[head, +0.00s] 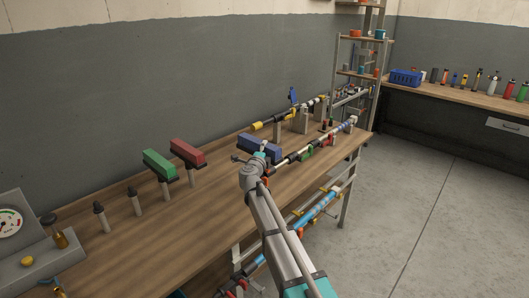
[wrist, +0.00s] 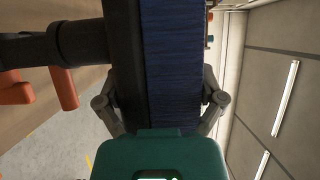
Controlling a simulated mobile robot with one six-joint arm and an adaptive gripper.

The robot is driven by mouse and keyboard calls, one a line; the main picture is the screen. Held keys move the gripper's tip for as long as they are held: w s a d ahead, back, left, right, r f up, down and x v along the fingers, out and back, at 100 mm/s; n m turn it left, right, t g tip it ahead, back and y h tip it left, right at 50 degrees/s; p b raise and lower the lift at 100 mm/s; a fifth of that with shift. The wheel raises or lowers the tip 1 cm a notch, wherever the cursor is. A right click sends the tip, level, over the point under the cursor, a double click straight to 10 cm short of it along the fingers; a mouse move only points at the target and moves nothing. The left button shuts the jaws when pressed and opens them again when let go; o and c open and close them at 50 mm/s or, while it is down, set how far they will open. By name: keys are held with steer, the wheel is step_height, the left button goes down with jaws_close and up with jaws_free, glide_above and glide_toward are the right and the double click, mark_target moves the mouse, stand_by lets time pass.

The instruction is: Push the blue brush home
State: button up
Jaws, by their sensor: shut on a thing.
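The blue brush (head: 260,146) is above the far part of the bench, right of the red brush (head: 187,151) and green brush (head: 159,162). In the wrist view its blue bristles (wrist: 170,50) and dark backing (wrist: 123,50) fill the middle. My gripper (head: 259,155) is shut on the blue brush, with a finger on either side in the wrist view (wrist: 162,100); the fingertips are partly hidden. A dark round stem (wrist: 70,45) meets the backing from the left. I cannot tell how far it is seated.
The wooden bench (head: 210,215) carries dark-topped pegs (head: 134,200) and a gauge box (head: 20,240) at the left. Rods with fittings (head: 300,152) lie right of the blue brush. Orange-red parts (wrist: 65,88) show near the stem. The floor at the right is clear.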

steer(key=o, duration=1)
steer(key=shift+s, duration=0.1)
steer(key=s, duration=0.4)
steer(key=s+a, duration=0.1)
steer(key=s, duration=0.2)
steer(key=s+a, duration=0.1)
steer(key=s, duration=0.3)
steer(key=shift+s+a, duration=0.2)
steer(key=shift+s, duration=0.1)
steer(key=shift+d+r, duration=0.1)
